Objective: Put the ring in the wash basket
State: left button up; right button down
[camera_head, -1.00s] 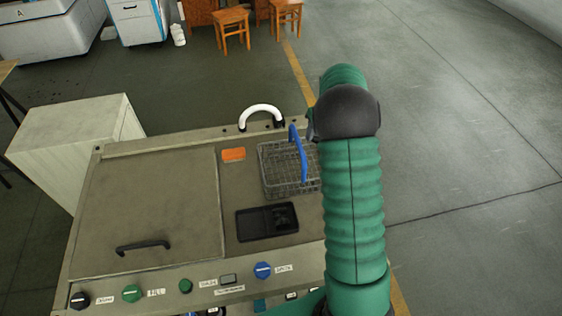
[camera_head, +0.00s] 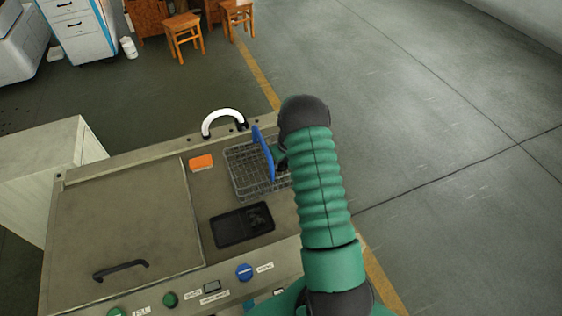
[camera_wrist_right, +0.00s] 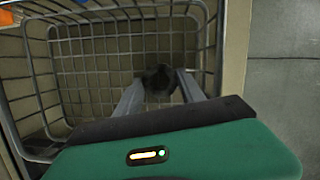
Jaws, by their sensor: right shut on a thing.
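The wash basket is a grey wire basket (camera_head: 240,178) with a blue handle (camera_head: 263,153), on the machine top left of my right arm. My right gripper (camera_head: 281,158) is at the basket's right side, mostly hidden behind my arm. In the right wrist view its fingers (camera_wrist_right: 160,88) point down over the basket's wire mesh (camera_wrist_right: 85,75). They are shut on a dark, rounded thing, apparently the ring (camera_wrist_right: 160,79). I cannot tell its height above the basket floor. My left gripper is not in view.
A black tray (camera_head: 218,232) with dark contents lies in front of the basket. An orange block (camera_head: 201,162) lies to its left and a white curved handle (camera_head: 223,113) rises behind. The machine's flat lid (camera_head: 120,220) is clear except for its black handle. Knobs line the front.

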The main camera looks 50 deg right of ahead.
jog(key=c, duration=1)
grip_release()
jog(key=shift+w+f, duration=0.15)
jog(key=v, duration=1.2)
jog(key=shift+b, duration=0.45)
